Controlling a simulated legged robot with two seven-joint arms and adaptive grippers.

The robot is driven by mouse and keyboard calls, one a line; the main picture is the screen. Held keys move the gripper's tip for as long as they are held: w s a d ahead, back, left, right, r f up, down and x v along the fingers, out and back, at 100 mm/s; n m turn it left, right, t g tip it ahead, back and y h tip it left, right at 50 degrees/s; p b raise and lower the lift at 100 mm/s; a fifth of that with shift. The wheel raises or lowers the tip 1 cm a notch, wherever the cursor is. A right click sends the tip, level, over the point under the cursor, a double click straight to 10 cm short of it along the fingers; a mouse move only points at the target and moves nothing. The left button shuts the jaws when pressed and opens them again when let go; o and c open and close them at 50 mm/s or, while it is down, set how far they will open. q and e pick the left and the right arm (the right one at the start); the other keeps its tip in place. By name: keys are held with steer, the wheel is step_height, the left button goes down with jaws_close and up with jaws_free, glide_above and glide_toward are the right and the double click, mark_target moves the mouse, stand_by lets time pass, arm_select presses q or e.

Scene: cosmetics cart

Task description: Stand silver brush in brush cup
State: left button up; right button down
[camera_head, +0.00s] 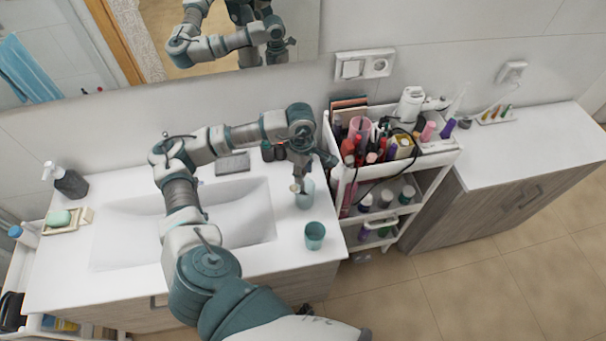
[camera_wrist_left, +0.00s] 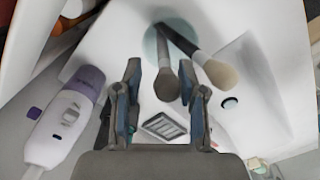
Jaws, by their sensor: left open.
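A glassy teal cup (camera_head: 306,201) stands on the white counter right of the basin. In the left wrist view, a round pale cup (camera_wrist_left: 154,44) holds two brushes, a grey-headed brush (camera_wrist_left: 167,84) and a beige-headed brush (camera_wrist_left: 218,72), both leaning heads-out. I cannot tell for sure which is the silver one. My left gripper (camera_head: 300,177) is directly above this cup. In the wrist view my left gripper (camera_wrist_left: 168,82) is open, with the grey brush head between its fingers, not clasped. My right gripper is not in view.
A second teal cup (camera_head: 315,235) stands near the counter's front edge. A crowded white cart (camera_head: 433,158) is close on the right. The sink basin (camera_head: 245,215) is on the left, with a soap dish (camera_head: 62,221) beyond it. A mirror hangs behind.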

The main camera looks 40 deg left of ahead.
arm_select(q)
step_height(320, 180, up, 10)
steer(key=shift+a+r+b, duration=0.15)
steer(key=shift+r+b, duration=0.05)
steer(key=shift+b, duration=0.1)
stand_by(0.5)
